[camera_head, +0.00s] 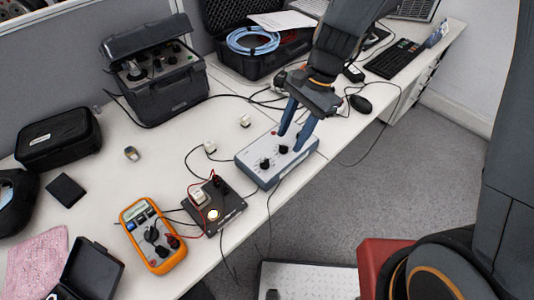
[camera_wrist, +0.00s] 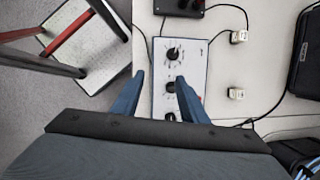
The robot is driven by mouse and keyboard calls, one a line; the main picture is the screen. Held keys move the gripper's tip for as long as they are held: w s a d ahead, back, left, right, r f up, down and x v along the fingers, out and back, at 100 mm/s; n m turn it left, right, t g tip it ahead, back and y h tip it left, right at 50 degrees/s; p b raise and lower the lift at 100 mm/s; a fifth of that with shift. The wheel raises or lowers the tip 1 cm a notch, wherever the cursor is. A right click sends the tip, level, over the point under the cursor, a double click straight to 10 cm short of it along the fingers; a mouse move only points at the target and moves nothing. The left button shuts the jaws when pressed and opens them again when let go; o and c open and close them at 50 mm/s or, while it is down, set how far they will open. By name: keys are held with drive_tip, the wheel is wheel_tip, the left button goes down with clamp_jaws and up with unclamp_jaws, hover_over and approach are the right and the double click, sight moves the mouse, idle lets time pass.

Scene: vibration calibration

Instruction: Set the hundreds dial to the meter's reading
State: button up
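A pale grey box (camera_head: 245,162) with black dials lies near the table's front edge. In the wrist view its panel (camera_wrist: 190,60) shows a top dial (camera_wrist: 173,54), a middle dial (camera_wrist: 170,87) and a lower knob (camera_wrist: 169,117) partly hidden by my gripper. I cannot read which is the hundreds dial. My gripper (camera_head: 290,142) is open and empty over the box, its blue fingers pointing down. In the wrist view the middle dial appears between the fingertips (camera_wrist: 159,80), nearer the right one. The orange meter (camera_head: 161,264) lies at the lower left; its display is too small to read.
A black module (camera_head: 232,208) with a lit lamp sits between meter and box, with wires around. Two small white blocks (camera_head: 245,121) lie behind the box. A black case (camera_head: 170,93), an open case with blue cable (camera_head: 254,40) and a keyboard (camera_head: 394,59) stand farther back.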

drive_tip(key=m, duration=0.2)
approach(265, 161)
drive_tip(key=f, duration=0.1)
drive_tip(key=shift+g, duration=0.3)
drive_tip(key=shift+p+x, duration=0.45)
drive_tip(key=shift+x, duration=3.25)
drive_tip(key=shift+w+a, duration=0.1)
drive_tip(key=shift+w, duration=0.05)
drive_tip(key=shift+c, duration=0.4)
clamp_jaws()
drive_tip(key=shift+y, duration=0.3)
drive_tip(key=shift+n, duration=0.4)
drive_tip(key=shift+w+a+r+n+g+h+p, duration=0.1)
drive_tip(key=shift+n+g+h+p, duration=0.3)
drive_tip(key=shift+n, duration=0.9)
drive_tip(key=shift+w+a+n+g+h+p, duration=0.1)
drive_tip(key=shift+n+g+h+p, duration=0.3)
drive_tip(key=shift+n, duration=0.9)
